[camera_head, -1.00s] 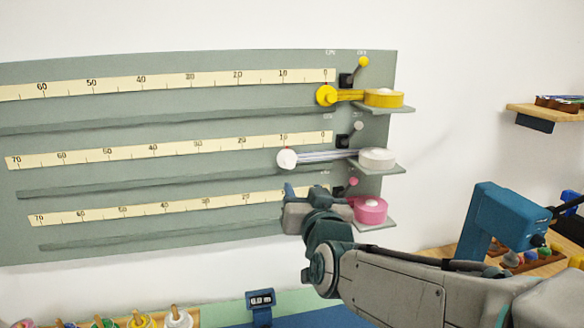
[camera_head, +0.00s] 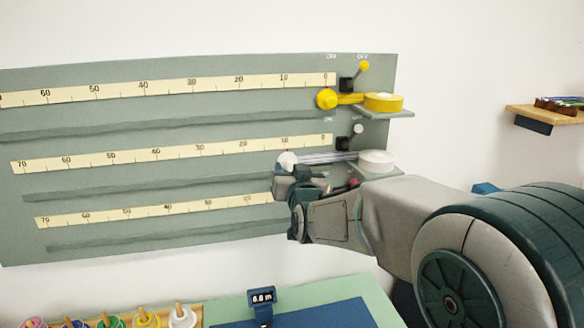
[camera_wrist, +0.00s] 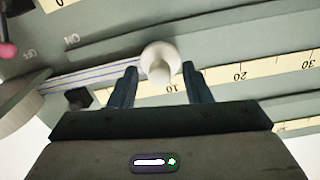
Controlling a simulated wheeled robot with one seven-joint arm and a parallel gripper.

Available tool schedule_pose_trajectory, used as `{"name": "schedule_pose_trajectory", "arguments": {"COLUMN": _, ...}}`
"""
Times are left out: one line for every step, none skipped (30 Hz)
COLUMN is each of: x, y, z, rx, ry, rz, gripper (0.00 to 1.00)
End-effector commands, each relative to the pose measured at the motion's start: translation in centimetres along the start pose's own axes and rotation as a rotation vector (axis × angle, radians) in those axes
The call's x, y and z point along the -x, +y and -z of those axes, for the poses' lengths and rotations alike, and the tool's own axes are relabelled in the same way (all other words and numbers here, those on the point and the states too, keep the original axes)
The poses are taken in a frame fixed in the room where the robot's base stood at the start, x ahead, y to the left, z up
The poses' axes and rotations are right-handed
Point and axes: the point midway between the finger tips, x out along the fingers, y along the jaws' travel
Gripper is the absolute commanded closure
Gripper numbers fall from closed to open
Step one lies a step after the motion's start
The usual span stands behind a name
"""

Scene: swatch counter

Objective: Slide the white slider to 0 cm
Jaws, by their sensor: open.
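The white slider (camera_head: 287,161) is a round knob on the middle track of the grey wall board (camera_head: 150,125). It stands about below the 10 mark of the middle scale (camera_head: 170,153), left of its 0 end. A pale striped strip runs from it to the white roll (camera_head: 376,157). My gripper (camera_head: 281,174) is just below the knob. In the wrist view the white slider (camera_wrist: 160,62) lies between the open fingers of my gripper (camera_wrist: 159,78), with gaps visible on both sides. Whether the fingertips reach around its stem is hard to tell.
Above is the yellow slider (camera_head: 326,98) with its yellow roll (camera_head: 384,102). A white-knobbed lever (camera_head: 358,129) stands above the white roll. My arm hides most of the lower right board. A blue readout (camera_head: 262,297) stands on the counter below.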

Motion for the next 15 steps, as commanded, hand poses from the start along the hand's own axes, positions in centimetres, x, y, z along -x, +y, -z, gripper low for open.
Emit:
{"name": "schedule_pose_trajectory", "arguments": {"x": -0.18, "y": 0.0, "z": 0.05, "rx": 0.0, "ry": 0.001, "rz": 0.0, "gripper": 0.56}}
{"name": "schedule_pose_trajectory", "arguments": {"x": -0.23, "y": 0.0, "z": 0.06, "rx": 0.0, "ry": 0.001, "rz": 0.0, "gripper": 0.56}}
{"name": "schedule_pose_trajectory", "arguments": {"x": -0.28, "y": 0.0, "z": 0.05, "rx": 0.0, "ry": 0.001, "rz": 0.0, "gripper": 0.56}}
{"name": "schedule_pose_trajectory", "arguments": {"x": -0.3, "y": 0.01, "z": 0.04, "rx": 0.0, "ry": 0.001, "rz": 0.0, "gripper": 0.56}}
{"name": "schedule_pose_trajectory", "arguments": {"x": -0.31, "y": 0.01, "z": 0.04, "rx": 0.0, "ry": 0.001, "rz": 0.0, "gripper": 0.56}}
{"name": "schedule_pose_trajectory", "arguments": {"x": -0.31, "y": 0.01, "z": 0.03, "rx": 0.0, "ry": 0.001, "rz": 0.0, "gripper": 0.56}}
{"name": "schedule_pose_trajectory", "arguments": {"x": -0.3, "y": 0.01, "z": 0.03, "rx": 0.0, "ry": 0.001, "rz": 0.0, "gripper": 0.56}}
{"name": "schedule_pose_trajectory", "arguments": {"x": -0.3, "y": 0.02, "z": 0.02, "rx": 0.0, "ry": 0.001, "rz": 0.0, "gripper": 0.56}}
{"name": "schedule_pose_trajectory", "arguments": {"x": -0.3, "y": 0.01, "z": 0.02, "rx": 0.0, "ry": 0.001, "rz": 0.0, "gripper": 0.56}}
{"name": "schedule_pose_trajectory", "arguments": {"x": -0.29, "y": 0.02, "z": 0.02, "rx": 0.0, "ry": 0.001, "rz": 0.0, "gripper": 0.56}}
{"name": "schedule_pose_trajectory", "arguments": {"x": -0.29, "y": 0.02, "z": 0.02, "rx": 0.0, "ry": 0.001, "rz": 0.0, "gripper": 0.64}}
{"name": "schedule_pose_trajectory", "arguments": {"x": -0.29, "y": 0.02, "z": 0.02, "rx": 0.0, "ry": 0.001, "rz": 0.0, "gripper": 0.75}}
{"name": "schedule_pose_trajectory", "arguments": {"x": -0.29, "y": 0.02, "z": 0.02, "rx": 0.0, "ry": 0.001, "rz": 0.0, "gripper": 0.84}}
{"name": "schedule_pose_trajectory", "arguments": {"x": -0.28, "y": 0.02, "z": 0.01, "rx": 0.0, "ry": 0.001, "rz": 0.0, "gripper": 0.92}}
{"name": "schedule_pose_trajectory", "arguments": {"x": -0.28, "y": 0.02, "z": 0.01, "rx": 0.0, "ry": 0.001, "rz": 0.0, "gripper": 1.0}}
